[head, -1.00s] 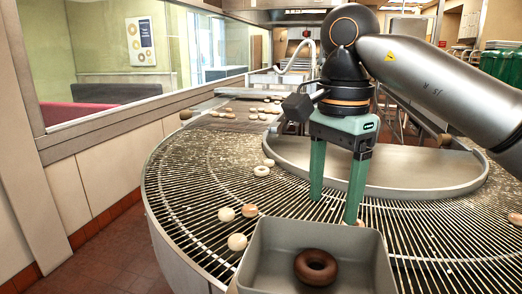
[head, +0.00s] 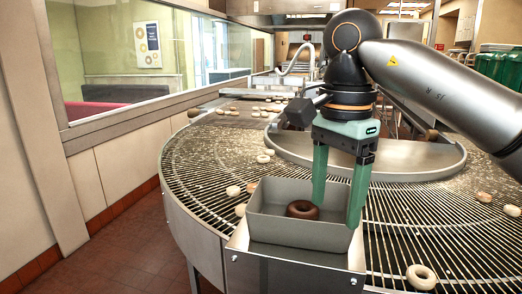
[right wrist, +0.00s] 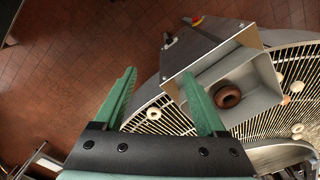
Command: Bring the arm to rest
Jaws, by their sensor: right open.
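My right gripper (head: 336,210) is open and empty, with its two green fingers pointing down. In the head view the fingers overlap the right part of a grey tray (head: 265,226). A chocolate-brown donut (head: 302,209) lies in the tray. In the right wrist view, the open fingers (right wrist: 160,74) are apart from the donut (right wrist: 227,97), and the right finger overlaps the tray's edge (right wrist: 262,72). My left gripper is not in view.
The curved wire conveyor (head: 200,165) surrounds the tray and carries pale donuts, one of them (head: 421,277) at front right. A round metal plate (head: 400,160) sits behind the gripper. Open tiled floor (head: 130,245) lies at left.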

